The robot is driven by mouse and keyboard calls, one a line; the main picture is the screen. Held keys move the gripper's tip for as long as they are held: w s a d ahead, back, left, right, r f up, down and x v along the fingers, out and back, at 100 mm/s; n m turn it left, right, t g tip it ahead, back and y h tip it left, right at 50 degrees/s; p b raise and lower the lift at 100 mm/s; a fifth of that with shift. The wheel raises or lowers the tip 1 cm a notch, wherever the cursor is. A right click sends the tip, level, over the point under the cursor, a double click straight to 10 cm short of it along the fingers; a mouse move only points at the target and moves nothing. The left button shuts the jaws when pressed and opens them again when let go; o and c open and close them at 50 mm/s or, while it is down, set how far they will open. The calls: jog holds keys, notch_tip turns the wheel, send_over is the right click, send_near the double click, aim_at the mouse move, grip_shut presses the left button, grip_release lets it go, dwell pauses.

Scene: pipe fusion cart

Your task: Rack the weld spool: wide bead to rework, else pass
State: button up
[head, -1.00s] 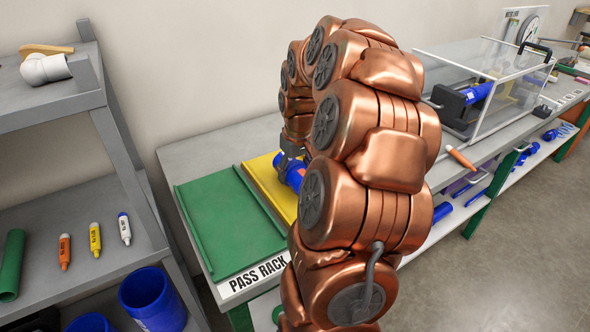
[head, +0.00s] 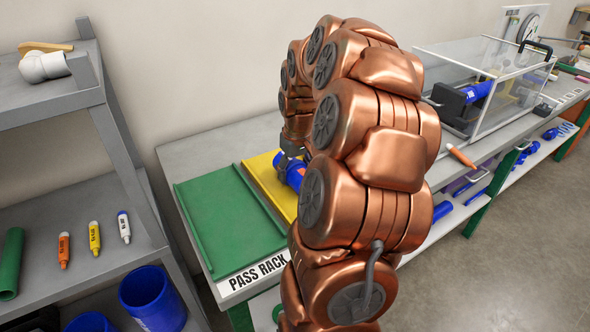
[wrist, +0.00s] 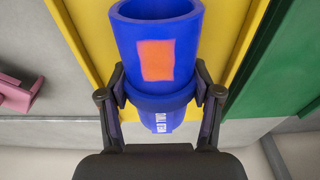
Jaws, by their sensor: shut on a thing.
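The weld spool (wrist: 158,98) is a blue pipe with an orange square patch and white lettering that is partly hidden. In the wrist view my gripper (wrist: 160,90) is shut on it around a raised collar. The spool is over the yellow rack (wrist: 82,22); I cannot tell whether it touches. In the head view the spool (head: 291,171) shows only in part, and my gripper (head: 290,153) is mostly hidden by my copper arm. The green pass rack (head: 222,215), labelled PASS RACK, lies left of the yellow one (head: 262,178).
A grey shelf (head: 45,107) with markers and blue pipe pieces stands at the left. A clear-walled enclosure (head: 500,95) with a blue pipe inside stands on the bench at the right. A pink object (wrist: 18,92) shows at the left in the wrist view.

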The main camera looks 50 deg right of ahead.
dwell(0.4)
jog(key=o, duration=1.3)
jog(key=r, duration=0.4)
jog(key=s+r, duration=0.1)
jog(key=r, duration=0.7)
jog(key=shift+s+a, duration=0.2)
